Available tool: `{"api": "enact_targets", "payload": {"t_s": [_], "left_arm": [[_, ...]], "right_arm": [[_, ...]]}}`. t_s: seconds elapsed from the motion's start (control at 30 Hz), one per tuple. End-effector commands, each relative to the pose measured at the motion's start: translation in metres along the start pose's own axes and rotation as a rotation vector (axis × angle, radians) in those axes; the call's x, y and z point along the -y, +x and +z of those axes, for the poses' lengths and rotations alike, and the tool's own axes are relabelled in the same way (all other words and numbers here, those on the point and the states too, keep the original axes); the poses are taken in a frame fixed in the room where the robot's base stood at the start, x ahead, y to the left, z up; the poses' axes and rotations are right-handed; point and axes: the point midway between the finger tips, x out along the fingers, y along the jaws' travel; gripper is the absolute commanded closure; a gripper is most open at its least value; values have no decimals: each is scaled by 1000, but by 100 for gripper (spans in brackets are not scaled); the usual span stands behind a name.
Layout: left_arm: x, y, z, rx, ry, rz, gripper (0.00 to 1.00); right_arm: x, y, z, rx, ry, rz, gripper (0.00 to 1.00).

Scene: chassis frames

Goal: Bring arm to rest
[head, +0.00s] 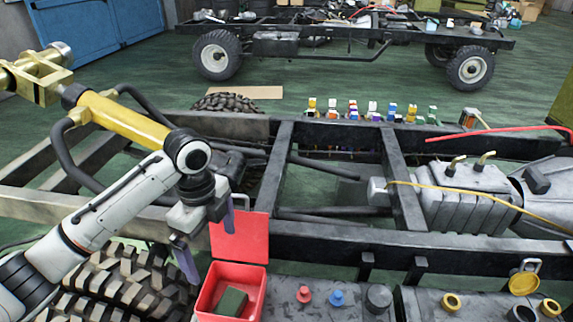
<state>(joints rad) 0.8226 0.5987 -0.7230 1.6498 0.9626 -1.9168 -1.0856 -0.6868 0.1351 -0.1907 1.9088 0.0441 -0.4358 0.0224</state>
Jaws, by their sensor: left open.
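My left arm comes in from the left in the head view, its white links bent at the elbow. My left gripper (207,243) hangs fingers down at the upper left of an open red box (261,299), by its raised red lid. Its two purple-grey fingers are apart, with nothing seen between them. The box holds a dark green block (231,301). My right gripper does not show.
A dark chassis frame (300,240) crosses the view, with an engine block (455,195) on the right. A chunky tire (125,285) lies below my arm. Red (304,294) and blue (337,298) knobs sit right of the box. Several small coloured parts line the far rail.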

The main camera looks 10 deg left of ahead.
Motion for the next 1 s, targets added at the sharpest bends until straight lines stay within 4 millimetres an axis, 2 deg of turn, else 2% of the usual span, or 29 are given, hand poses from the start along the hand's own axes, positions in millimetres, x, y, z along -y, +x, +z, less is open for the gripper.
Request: {"api": "enact_targets", "payload": {"t_s": [0.13,0.27,0.4,0.5,0.6,0.77,1.0], "left_arm": [[-6,14,-13,-13,-22,-7,1],[-23,44,-44,-54,-111,-37,1],[-51,76,-83,-129,-298,-88,1],[-73,91,-102,-184,-465,-119,1],[-97,100,-114,-232,-655,-146,1],[-136,108,-112,-275,-980,-180,1],[-187,109,-86,-259,-1352,-227,1]], "right_arm": [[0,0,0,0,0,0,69],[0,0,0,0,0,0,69],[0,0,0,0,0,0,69],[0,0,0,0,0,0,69],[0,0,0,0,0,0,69],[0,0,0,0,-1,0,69],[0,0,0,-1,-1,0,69]]}}
